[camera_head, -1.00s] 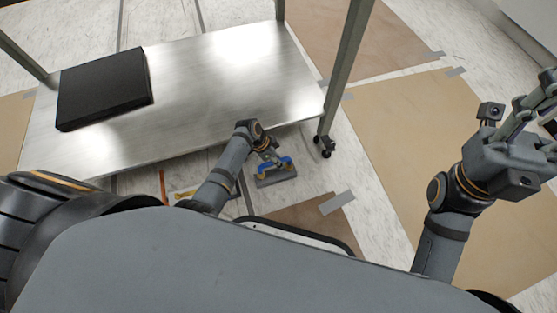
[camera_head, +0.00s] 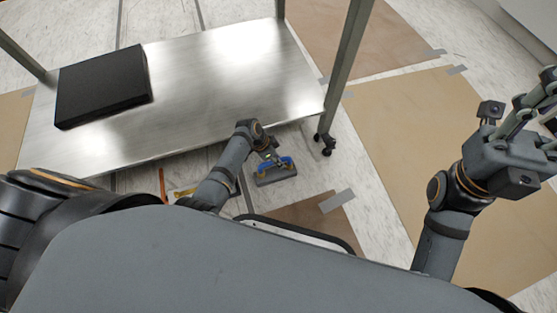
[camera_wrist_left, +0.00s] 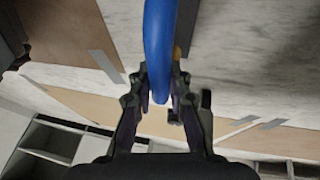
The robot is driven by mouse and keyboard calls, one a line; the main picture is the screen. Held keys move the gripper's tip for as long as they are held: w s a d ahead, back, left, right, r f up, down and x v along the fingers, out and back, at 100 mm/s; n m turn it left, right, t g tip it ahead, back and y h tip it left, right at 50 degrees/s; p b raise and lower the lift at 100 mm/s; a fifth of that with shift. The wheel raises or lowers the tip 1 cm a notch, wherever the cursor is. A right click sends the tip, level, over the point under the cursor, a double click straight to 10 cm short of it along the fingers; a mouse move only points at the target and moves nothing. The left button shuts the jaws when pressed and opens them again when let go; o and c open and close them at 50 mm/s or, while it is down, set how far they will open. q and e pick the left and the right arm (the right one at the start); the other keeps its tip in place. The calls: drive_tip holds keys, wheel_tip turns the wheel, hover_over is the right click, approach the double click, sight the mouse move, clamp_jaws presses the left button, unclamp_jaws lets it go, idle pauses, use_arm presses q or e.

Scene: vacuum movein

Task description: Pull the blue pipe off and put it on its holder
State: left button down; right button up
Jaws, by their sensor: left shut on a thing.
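The blue pipe (camera_head: 289,163) is a small curved piece low beyond the table's front edge in the head view, just above a grey block (camera_head: 276,177). I cannot tell whether the pipe touches the block. My left gripper (camera_head: 271,158) reaches down to it and is shut on the pipe. In the left wrist view the blue pipe (camera_wrist_left: 159,45) comes down from the top between the fingers of the left gripper (camera_wrist_left: 160,95). My right gripper (camera_head: 535,105) is raised at the right edge, away from the pipe, its tips partly cut off. I cannot identify the pipe's holder.
A metal table (camera_head: 215,85) with a black box (camera_head: 103,86) fills the upper left. Its leg (camera_head: 345,65) and casters (camera_head: 325,143) stand right of the left gripper. An orange piece (camera_head: 163,184) shows left of my left arm. Taped brown sheets (camera_head: 420,130) cover the open floor at right.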

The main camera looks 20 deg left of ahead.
use_arm(q)
drive_tip(key=shift+f, duration=0.1)
drive_tip(key=shift+f, duration=0.35)
idle(0.3)
drive_tip(key=c, duration=1.2)
unclamp_jaws()
drive_tip(key=v, duration=1.2)
drive_tip(key=shift+w+r, duration=0.1)
